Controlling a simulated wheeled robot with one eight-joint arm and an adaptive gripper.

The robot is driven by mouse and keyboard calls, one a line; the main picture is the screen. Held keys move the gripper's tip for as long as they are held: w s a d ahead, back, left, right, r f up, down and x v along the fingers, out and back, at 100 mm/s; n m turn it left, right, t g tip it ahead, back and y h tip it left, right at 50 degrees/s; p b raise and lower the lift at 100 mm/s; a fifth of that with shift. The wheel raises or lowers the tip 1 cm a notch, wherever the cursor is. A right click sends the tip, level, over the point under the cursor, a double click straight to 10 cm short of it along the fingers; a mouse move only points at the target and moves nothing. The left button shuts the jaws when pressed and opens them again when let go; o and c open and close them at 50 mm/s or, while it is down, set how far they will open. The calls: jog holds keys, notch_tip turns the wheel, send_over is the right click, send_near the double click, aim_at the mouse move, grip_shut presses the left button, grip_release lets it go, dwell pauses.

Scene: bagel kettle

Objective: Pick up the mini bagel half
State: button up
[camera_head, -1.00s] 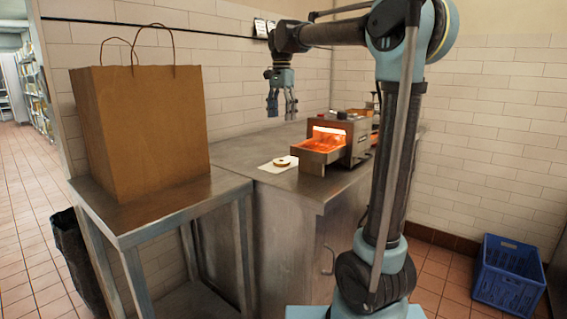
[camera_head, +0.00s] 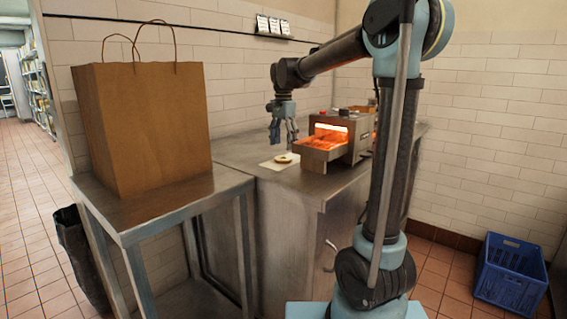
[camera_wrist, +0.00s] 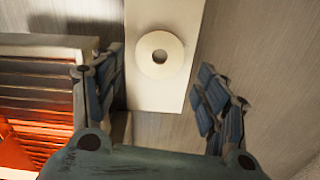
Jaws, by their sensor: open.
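The mini bagel half (camera_head: 284,158) lies on a white sheet (camera_head: 271,166) on the metal counter, left of the glowing toaster. In the wrist view the bagel half (camera_wrist: 160,54) is a pale ring with a dark centre hole, flat on the white sheet (camera_wrist: 146,95). My gripper (camera_head: 283,139) points down and hangs above the counter near the bagel half. In the wrist view my gripper (camera_wrist: 163,92) is open and empty, its fingers spread wide on either side, with the bagel half ahead of the gap between them.
The toaster (camera_head: 342,149) with a glowing orange tray stands right of the sheet; the tray (camera_wrist: 38,110) lies close by my left finger in the wrist view. A paper bag (camera_head: 142,130) stands on a side table (camera_head: 165,225). A blue crate (camera_head: 510,275) is on the floor.

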aim_at(283, 160)
jog(key=shift+f, duration=2.7)
jog(key=c, duration=0.6)
